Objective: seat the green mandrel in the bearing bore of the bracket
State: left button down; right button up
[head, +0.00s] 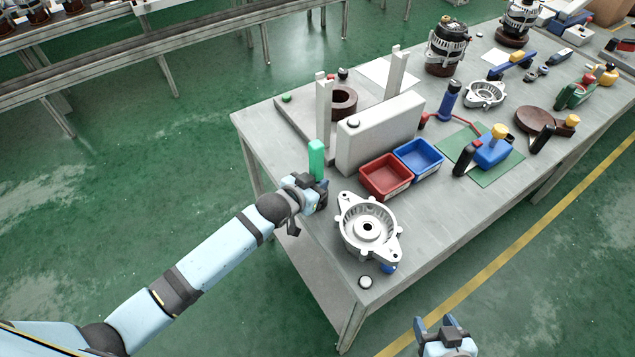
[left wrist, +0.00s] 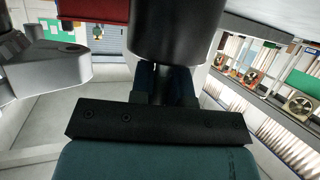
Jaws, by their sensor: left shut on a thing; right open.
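The green mandrel (head: 316,158) stands roughly upright in my left gripper (head: 316,190), which is shut on it beside the table's near left edge. The pale metal bracket (head: 352,222) lies on the near end of the table, right of my left gripper and apart from it. Its round central bore (head: 367,227) faces up and looks empty. In the left wrist view a dark cylinder (left wrist: 175,32) stands at the fingers (left wrist: 167,85), and part of the grey bracket (left wrist: 42,68) shows at left. My right gripper (head: 446,328) is open and empty, off the table's near right side.
A red bin (head: 387,190) and a blue bin (head: 437,163) stand behind the bracket. A grey block (head: 380,135) and a fixture with upright posts (head: 324,112) stand behind my left gripper. A round button (head: 366,282) sits at the near corner.

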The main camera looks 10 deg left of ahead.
pick_arm(q)
jog(key=shift+s+f+p, duration=0.25)
jog(key=shift+f+p, duration=0.2)
jog(key=shift+p, duration=0.15)
dwell(1.0)
dwell(0.3)
jog(key=shift+f, duration=0.15)
dwell(0.4)
jog(key=shift+p, duration=0.3)
dwell(0.3)
jog(key=shift+w+r+p, duration=0.2)
jog(key=shift+r+p, duration=0.1)
jog(key=shift+p, duration=0.2)
dwell(0.5)
jog(key=shift+w+a, duration=0.1)
jog(key=shift+a, duration=0.05)
dwell(0.6)
